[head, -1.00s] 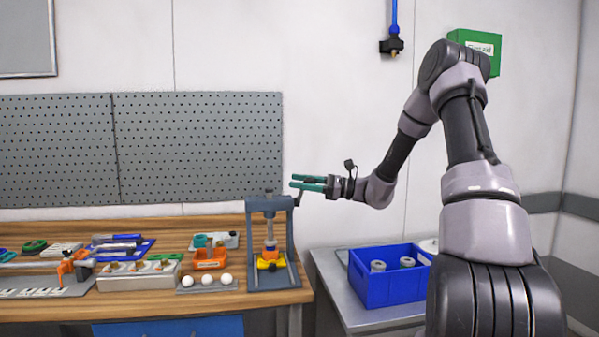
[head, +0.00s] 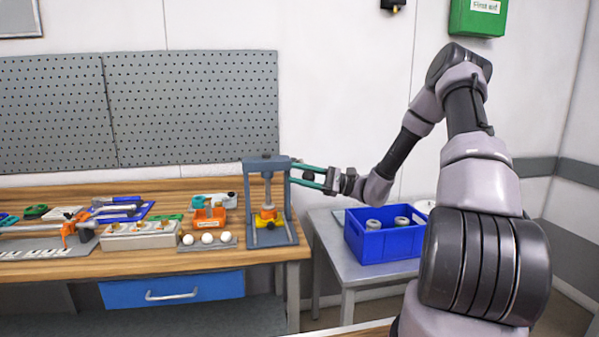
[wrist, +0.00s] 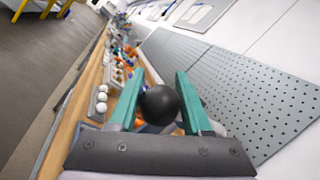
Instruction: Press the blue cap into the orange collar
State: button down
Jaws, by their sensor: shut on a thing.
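The grey press (head: 283,212) stands at the right end of the workbench. The orange collar (head: 267,213) sits upright in a yellow holder (head: 270,223) under the press ram (head: 267,190). The blue cap is too small to make out clearly between ram and collar. My gripper (head: 296,171), with teal fingers, is at the right side of the press near its top. In the wrist view my gripper (wrist: 158,100) is shut on the round black knob (wrist: 160,105) of the press lever. The lever's arm is mostly hidden by my fingers.
Left of the press are a rack of white balls (head: 207,239), an orange bin (head: 209,216) and a grey block (head: 140,237). A blue crate (head: 384,245) with grey parts stands on a side table to the right. A pegboard (head: 190,110) hangs behind.

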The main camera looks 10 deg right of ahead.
jog(key=shift+s+d+f, duration=0.1)
jog(key=shift+f, duration=0.35)
jog(key=c, duration=0.5)
grip_release()
jog(key=shift+o, duration=0.7)
jog(key=shift+r, duration=0.1)
jog(key=v, duration=1)
jog(key=shift+d, duration=0.4)
jog(key=shift+c, duration=0.3)
